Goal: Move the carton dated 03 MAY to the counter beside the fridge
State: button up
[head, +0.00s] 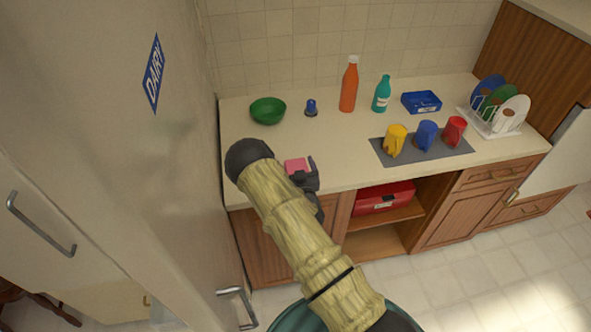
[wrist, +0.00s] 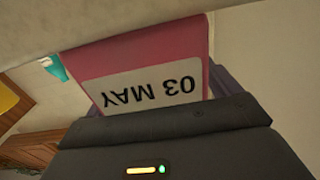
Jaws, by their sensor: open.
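The pink carton (head: 297,166) is at the front left of the counter (head: 345,170), beside the fridge. In the wrist view the carton (wrist: 165,65) shows a white label reading 03 MAY, upside down in the picture. My gripper (head: 305,177) is open, with its jaws around or close beside the carton. The gripper body hides the carton's lower part, so I cannot see its base or whether the fingers touch it. The fridge (head: 170,140), with a blue DAIRY sign (head: 153,74), fills the left and looks closed.
A green bowl (head: 268,111), a blue-topped small item (head: 311,107), an orange bottle (head: 349,85) and a teal bottle (head: 382,94) stand behind. Three mugs on a grey mat (head: 440,152), a blue tray (head: 421,102) and a dish rack (head: 490,127) occupy the right.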

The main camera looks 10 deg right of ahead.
jog(key=shift+s+r, duration=0.1)
jog(key=shift+s, duration=0.05)
dwell(0.3)
jog(key=c, duration=1.3)
notch_tip(320, 180, up, 10)
jog(key=shift+r+b, duration=0.1)
jog(key=shift+b, duration=1.1)
